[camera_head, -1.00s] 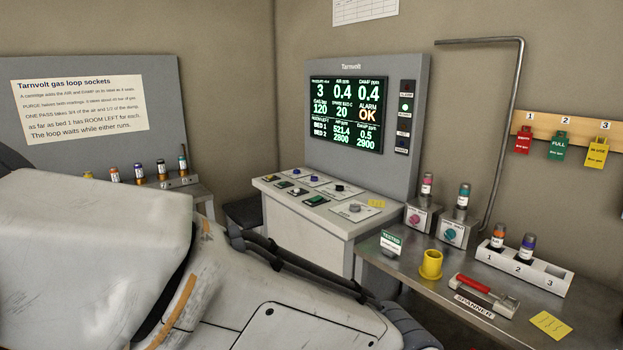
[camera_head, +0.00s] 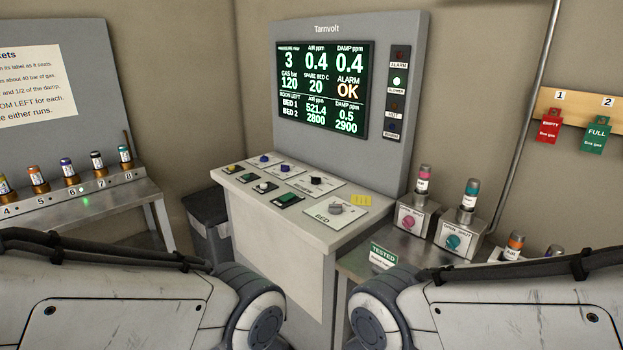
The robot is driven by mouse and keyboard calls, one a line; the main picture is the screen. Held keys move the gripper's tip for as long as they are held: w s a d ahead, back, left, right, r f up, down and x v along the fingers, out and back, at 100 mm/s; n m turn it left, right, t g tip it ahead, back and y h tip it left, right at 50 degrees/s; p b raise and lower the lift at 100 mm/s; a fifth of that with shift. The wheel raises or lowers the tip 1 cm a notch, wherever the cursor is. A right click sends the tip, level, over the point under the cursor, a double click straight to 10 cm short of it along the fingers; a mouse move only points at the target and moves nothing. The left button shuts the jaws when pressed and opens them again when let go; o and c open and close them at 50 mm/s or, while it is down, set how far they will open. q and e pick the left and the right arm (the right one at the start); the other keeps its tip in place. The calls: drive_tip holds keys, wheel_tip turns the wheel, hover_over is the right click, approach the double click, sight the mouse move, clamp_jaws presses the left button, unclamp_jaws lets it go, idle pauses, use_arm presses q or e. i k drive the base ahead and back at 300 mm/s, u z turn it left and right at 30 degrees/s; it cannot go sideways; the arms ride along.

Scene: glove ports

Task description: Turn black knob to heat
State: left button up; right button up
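The black knob (camera_head: 315,181) sits on a white label plate on the sloping top of the control console (camera_head: 310,225). The print on its plate is too small to read surely, so I cannot tell which setting it points to. Nothing touches the knob. A grey knob (camera_head: 335,209) on a plate marked BED is in front of it, to its right. Both my arms cross the bottom of the view, one from each side, below and in front of the console. Neither of my grippers shows.
Other small knobs and green switches, such as a blue knob (camera_head: 264,158), share the console top. The display (camera_head: 322,88) behind reads OK. A socket rack (camera_head: 72,192) stands left, a grey bin (camera_head: 208,222) beside the console, and a bench with two valve blocks (camera_head: 410,219) right.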

sight(314, 180)
drive_tip(key=z, duration=0.05)
drive_tip(key=k, duration=0.35)
drive_tip(key=u, duration=1.55)
drive_tip(key=i, duration=1.75)
drive_tip(key=z, duration=1.05)
drive_tip(key=i, duration=0.75)
drive_tip(key=z, duration=0.8)
